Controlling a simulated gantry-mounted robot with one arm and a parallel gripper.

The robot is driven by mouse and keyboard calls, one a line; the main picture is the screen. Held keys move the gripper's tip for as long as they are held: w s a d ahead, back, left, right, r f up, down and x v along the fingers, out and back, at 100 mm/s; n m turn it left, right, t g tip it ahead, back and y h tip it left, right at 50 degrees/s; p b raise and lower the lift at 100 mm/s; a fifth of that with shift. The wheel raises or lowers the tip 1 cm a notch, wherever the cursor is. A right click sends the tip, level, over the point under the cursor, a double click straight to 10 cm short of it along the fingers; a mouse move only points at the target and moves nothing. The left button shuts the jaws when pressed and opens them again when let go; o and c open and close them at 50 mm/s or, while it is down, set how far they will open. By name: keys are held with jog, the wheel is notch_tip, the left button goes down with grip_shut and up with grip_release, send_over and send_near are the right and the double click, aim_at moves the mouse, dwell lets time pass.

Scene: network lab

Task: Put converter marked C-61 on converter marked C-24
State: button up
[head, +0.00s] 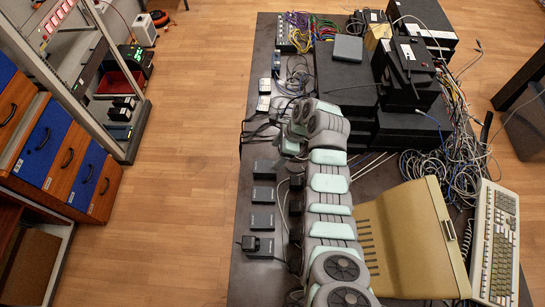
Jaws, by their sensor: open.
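Several small black boxes lie in a column on the dark table, left of my arm: one at the top (265,167), one below it (263,194), a third (262,218) and one at the bottom (260,246). They look like converters, but their markings are too small to read, so I cannot tell which is C-61 or C-24. My gripper (257,132) is open, at the far end of my arm near the table's left edge, above this column. Nothing is visibly held in it. My arm hides part of the table to its right.
Cables and small devices (263,104) lie beyond my gripper. Stacked black equipment (405,75) and a cable tangle (450,165) fill the right side. A beige case (415,235) and a keyboard (494,245) lie near right. The wooden floor left of the table is clear.

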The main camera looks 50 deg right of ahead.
jog(key=shift+v, duration=1.05)
